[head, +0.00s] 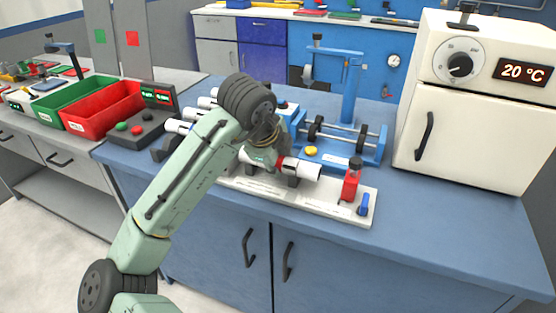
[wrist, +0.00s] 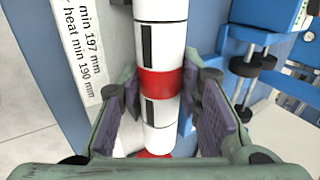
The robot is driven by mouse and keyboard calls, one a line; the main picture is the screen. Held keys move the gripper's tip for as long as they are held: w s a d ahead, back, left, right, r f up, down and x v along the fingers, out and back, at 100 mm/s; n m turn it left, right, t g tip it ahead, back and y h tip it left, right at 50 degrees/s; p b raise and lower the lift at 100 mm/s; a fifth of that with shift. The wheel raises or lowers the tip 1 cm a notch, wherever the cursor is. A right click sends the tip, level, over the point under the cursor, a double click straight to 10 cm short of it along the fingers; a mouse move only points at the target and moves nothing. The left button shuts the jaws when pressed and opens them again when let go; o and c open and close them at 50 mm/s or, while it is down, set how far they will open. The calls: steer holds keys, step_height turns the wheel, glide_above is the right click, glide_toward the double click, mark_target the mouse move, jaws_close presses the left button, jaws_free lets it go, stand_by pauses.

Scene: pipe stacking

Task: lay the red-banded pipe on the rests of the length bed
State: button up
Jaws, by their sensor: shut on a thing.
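The red-banded pipe (head: 305,169) is white with a red band and sticks out to the right of my gripper (head: 266,158) in the head view. In the wrist view the pipe (wrist: 160,35) runs up the picture, and my gripper (wrist: 163,88) is shut on it around the red band. The length bed (head: 330,203) is a pale board along the bench front with dark rests (head: 291,181). The pipe lies over the bed, close to a rest; I cannot tell if it touches. My arm hides the bed's middle. Part of its printed label (wrist: 82,50) shows in the wrist view.
A blue roller fixture (head: 345,145) is behind. More white pipes (head: 182,127) lie left of my wrist. A white oven (head: 470,140) stands at right.

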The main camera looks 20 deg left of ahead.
steer(key=shift+f, duration=0.15)
steer(key=o, duration=1.3)
steer(key=v, duration=1.2)
